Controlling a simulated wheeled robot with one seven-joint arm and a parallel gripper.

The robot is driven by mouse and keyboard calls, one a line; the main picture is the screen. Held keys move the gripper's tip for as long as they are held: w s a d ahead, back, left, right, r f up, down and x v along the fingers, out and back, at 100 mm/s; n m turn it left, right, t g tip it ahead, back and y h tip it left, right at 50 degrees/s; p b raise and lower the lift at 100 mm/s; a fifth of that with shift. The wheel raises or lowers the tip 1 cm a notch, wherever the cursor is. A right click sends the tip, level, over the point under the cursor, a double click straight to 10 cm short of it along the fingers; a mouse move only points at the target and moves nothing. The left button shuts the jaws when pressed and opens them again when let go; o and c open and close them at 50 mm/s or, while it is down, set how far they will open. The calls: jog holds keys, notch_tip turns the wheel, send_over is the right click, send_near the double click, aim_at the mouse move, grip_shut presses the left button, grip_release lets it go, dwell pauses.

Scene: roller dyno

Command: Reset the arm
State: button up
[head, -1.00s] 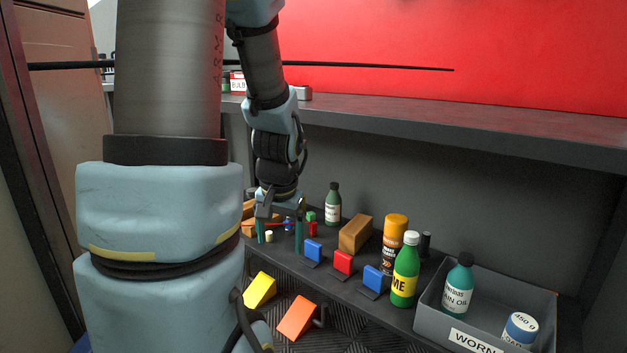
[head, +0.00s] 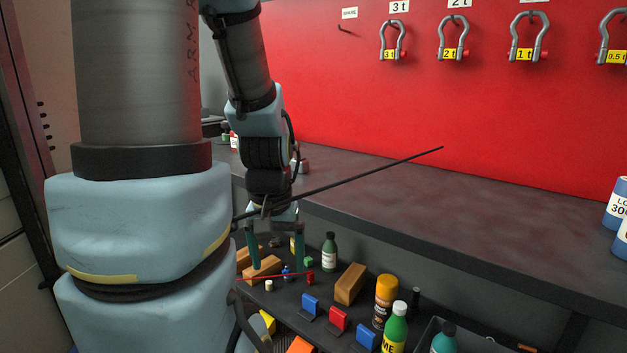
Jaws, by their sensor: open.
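My gripper (head: 276,258) hangs at the end of my arm, pointing down over the left part of the lower shelf (head: 372,308). Its two dark green fingers are apart, and I see nothing held between them. Behind and below the fingers are wooden blocks (head: 262,270) and small coloured pieces. I cannot tell whether the fingertips touch any of them. My upper arm fills much of the left side of the view.
A dark upper bench (head: 450,215) overhangs the shelf, close by my gripper. Bottles, including an orange one (head: 385,300), and coloured blocks stand right of it. Shackles (head: 454,42) hang on the red board (head: 330,100). A thin dark rod (head: 370,172) crosses the view.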

notch_tip(320, 180, up, 19)
jog(key=p, duration=1.7)
jog(key=shift+r, duration=0.2)
